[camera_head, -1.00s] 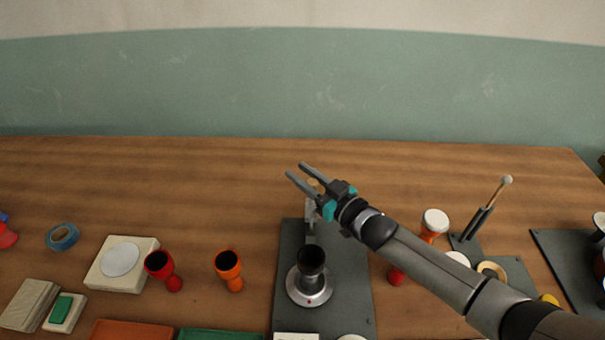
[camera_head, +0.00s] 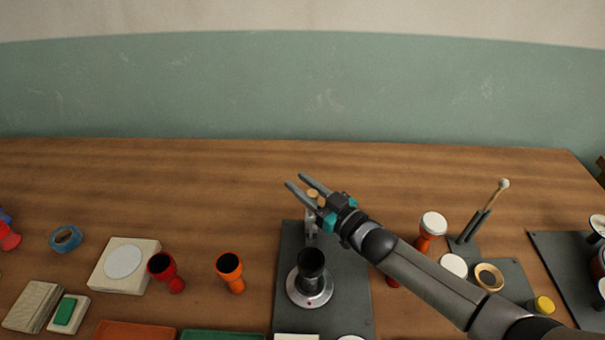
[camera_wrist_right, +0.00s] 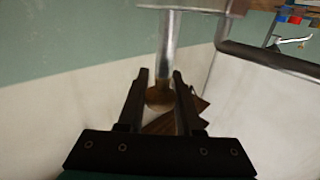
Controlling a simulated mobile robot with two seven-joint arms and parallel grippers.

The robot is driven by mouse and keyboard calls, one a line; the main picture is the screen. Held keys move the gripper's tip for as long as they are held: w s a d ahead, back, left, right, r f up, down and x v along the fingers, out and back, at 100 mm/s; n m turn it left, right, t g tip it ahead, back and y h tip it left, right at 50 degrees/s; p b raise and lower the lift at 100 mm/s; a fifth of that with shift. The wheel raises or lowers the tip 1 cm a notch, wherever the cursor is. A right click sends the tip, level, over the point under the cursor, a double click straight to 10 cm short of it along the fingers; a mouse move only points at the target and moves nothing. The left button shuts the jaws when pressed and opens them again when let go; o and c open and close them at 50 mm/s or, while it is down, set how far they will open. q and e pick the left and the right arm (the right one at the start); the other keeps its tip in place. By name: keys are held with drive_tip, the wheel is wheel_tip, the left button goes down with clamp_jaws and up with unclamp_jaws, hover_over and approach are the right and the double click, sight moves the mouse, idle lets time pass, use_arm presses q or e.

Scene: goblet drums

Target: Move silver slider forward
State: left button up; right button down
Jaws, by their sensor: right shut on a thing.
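My right gripper (camera_head: 296,181) reaches in from the right at the knob's height. In the right wrist view the silver rod (camera_wrist_right: 168,45) ends in a brownish knob (camera_wrist_right: 160,99) between the fingers of my right gripper (camera_wrist_right: 160,75), which is shut on it. The fingers partly hide the slider in the head view. My left gripper is not in view.
A white-topped orange drum (camera_head: 432,228) and a holder with a mallet (camera_head: 481,222) stand to the right, near my arm. The wooden table (camera_head: 180,180) behind the slider is clear.

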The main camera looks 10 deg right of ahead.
drive_tip(key=s, duration=0.1)
drive_tip(key=s+a+p, duration=0.1)
drive_tip(key=shift+s+f, duration=0.1)
drive_tip(key=shift+s, duration=0.2)
drive_tip(key=c, duration=0.6)
unclamp_jaws()
drive_tip(key=shift+s+d, duration=0.1)
drive_tip(key=v, duration=1.5)
drive_tip(key=shift+s+p, duration=0.1)
drive_tip(key=shift+p, duration=0.3)
drive_tip(key=shift+r, duration=0.2)
